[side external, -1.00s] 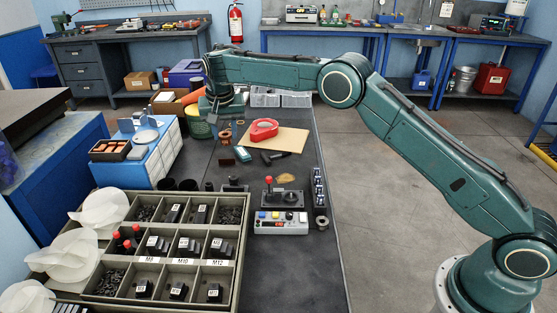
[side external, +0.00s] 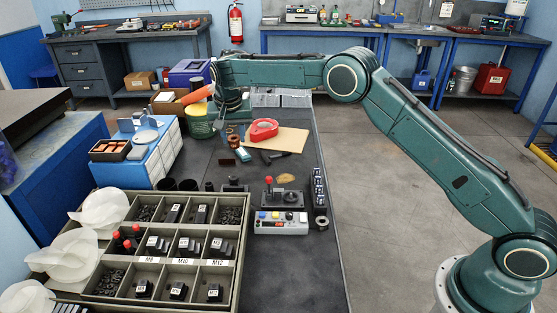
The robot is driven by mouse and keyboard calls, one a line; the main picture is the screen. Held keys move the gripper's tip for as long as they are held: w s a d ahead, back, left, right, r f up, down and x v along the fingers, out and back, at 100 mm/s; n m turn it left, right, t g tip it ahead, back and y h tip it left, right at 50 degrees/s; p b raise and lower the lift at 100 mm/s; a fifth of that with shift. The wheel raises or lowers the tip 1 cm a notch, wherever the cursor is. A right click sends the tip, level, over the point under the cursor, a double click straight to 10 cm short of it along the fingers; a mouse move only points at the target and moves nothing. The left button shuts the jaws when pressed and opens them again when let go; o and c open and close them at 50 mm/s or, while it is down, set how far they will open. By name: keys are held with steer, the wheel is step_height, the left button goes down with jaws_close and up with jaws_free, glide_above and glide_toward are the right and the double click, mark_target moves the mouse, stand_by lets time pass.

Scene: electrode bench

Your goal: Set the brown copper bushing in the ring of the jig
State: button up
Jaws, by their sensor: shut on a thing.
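My gripper (side external: 226,118) hangs from the wrist at the far left part of the bench, beside the green basket. Its fingers are tiny and partly lost against dark things. It is shut, and the brown copper bushing (side external: 232,129) seems to be at its tips. Another coppery ring shape (side external: 233,142) shows just below, and I cannot tell whether the two touch. I cannot make out the ring of the jig for certain. A dark fixture with a red-knobbed lever (side external: 285,198) stands nearer on the bench.
A red tape roll (side external: 264,129) lies on a tan sheet (side external: 291,140) right of my gripper. The green basket (side external: 200,128) is close on its left. A button box (side external: 281,222) and a compartment tray (side external: 238,262) are nearer. The dark bench right of the tray is partly clear.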

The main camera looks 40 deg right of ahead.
steer(key=s+d+f+m+g, duration=0.1)
steer(key=s+d+f+m, duration=0.4)
steer(key=s+d+f, duration=0.5)
steer(key=shift+s+d+h, duration=0.25)
steer(key=shift+s+h, duration=0.05)
steer(key=shift+s, duration=0.9)
steer(key=shift+f, duration=0.25)
steer(key=shift+f, duration=2.3)
steer(key=shift+f, duration=0.3)
steer(key=o, duration=1.1)
steer(key=shift+r, duration=0.15)
